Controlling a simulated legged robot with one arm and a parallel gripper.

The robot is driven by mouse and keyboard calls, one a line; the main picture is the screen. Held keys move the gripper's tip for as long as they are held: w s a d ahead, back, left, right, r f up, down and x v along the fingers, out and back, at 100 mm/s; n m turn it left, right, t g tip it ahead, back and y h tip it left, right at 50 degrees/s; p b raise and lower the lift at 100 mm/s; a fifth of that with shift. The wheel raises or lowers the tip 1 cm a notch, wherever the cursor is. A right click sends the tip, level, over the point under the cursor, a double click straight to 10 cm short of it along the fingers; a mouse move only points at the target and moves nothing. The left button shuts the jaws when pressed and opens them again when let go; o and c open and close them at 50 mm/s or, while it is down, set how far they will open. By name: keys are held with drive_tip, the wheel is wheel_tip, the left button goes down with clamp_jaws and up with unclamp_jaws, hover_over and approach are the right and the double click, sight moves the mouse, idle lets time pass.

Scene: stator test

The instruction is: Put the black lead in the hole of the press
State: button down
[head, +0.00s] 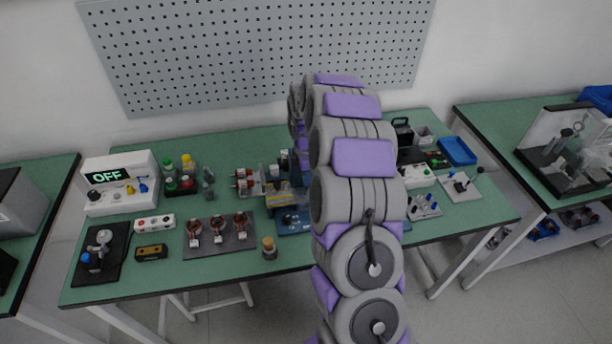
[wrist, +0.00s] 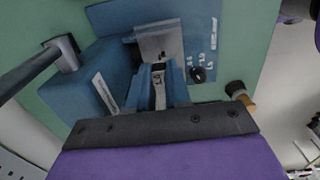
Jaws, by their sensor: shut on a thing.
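The blue press shows in the wrist view with a blue base plate (wrist: 205,25), a blue block (wrist: 85,85) at left and a grey metal plate (wrist: 162,42). Part of its blue base (head: 293,227) shows in the head view, beside my arm. My gripper (wrist: 161,82) is in the middle of the wrist view, over the press, its narrow jaws closed together above a dark mounting bar. A small dark piece (wrist: 158,68), apparently the black lead, shows at the jaws. I cannot make out the hole or whether the lead touches it. My arm hides the gripper in the head view.
A grey lever (wrist: 30,70) reaches in from the left. A tray of copper-coloured coils (head: 218,234) lies left of the press.

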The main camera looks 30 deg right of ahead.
drive_tip(key=shift+d+f, duration=0.15)
drive_tip(key=shift+d, duration=0.85)
drive_tip(key=shift+a, duration=1.7)
drive_tip(key=shift+d, duration=0.55)
drive_tip(key=shift+a+f+p, duration=0.15)
drive_tip(key=shift+a+p, duration=0.3)
drive_tip(key=shift+d+f, duration=0.2)
drive_tip(key=shift+d, duration=0.05)
drive_tip(key=shift+a+f, duration=0.1)
drive_tip(key=shift+f, duration=0.8)
